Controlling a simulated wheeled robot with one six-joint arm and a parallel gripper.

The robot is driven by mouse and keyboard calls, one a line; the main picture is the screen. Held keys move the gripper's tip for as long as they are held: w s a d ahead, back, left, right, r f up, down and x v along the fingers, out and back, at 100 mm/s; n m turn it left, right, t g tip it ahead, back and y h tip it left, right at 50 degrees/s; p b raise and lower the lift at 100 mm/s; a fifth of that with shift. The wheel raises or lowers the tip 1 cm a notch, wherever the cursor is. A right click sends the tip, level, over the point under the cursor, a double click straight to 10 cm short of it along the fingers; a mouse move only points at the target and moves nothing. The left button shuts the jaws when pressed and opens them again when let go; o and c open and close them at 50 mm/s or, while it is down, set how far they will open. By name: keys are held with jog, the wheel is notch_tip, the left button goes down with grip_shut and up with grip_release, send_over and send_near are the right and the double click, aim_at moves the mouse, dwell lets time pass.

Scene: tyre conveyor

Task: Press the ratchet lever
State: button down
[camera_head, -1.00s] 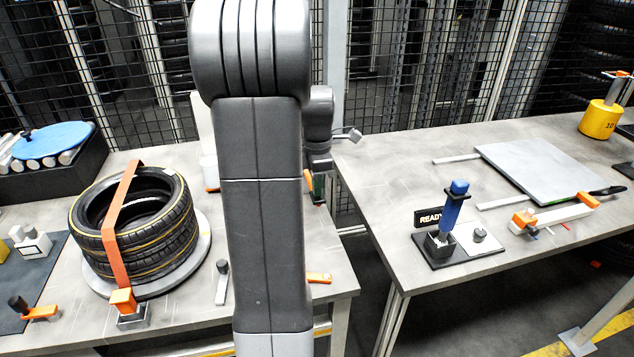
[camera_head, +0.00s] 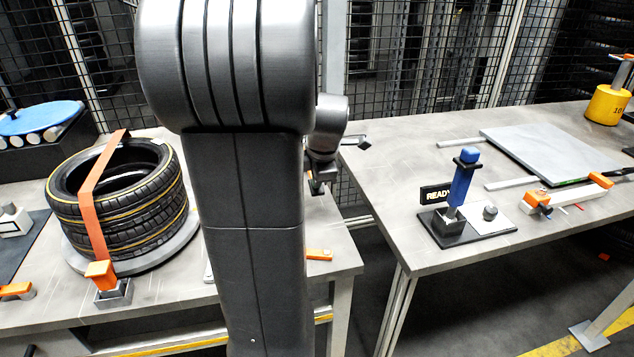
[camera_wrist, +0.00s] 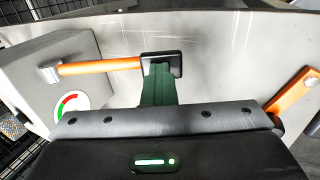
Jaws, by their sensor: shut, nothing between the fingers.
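In the wrist view, an orange lever (camera_wrist: 100,67) with a black end grip (camera_wrist: 168,63) sticks out to the right from a grey box (camera_wrist: 60,75) with a red and green dial. My gripper (camera_wrist: 158,72) is shut and empty. Its green fingers reach up to the black grip and overlap it in the picture; I cannot tell whether they touch. In the head view, my gripper (camera_head: 318,188) is partly seen at the right of my arm, over the left table, and the lever is hidden behind my arm.
A strapped tyre stack (camera_head: 120,205) stands on a round plate at left, with an orange-topped buckle (camera_head: 102,273) in front. An orange piece (camera_head: 318,255) lies near the left table's right edge. The right table holds a blue-handled stand (camera_head: 463,180) beside a READY sign. A gap separates the tables.

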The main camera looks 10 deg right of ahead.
jog(key=shift+f+b, duration=0.3)
jog(key=shift+f, duration=0.5)
jog(key=shift+s+f, duration=0.15)
jog(key=shift+f, duration=0.05)
jog(key=shift+a+r, duration=0.1)
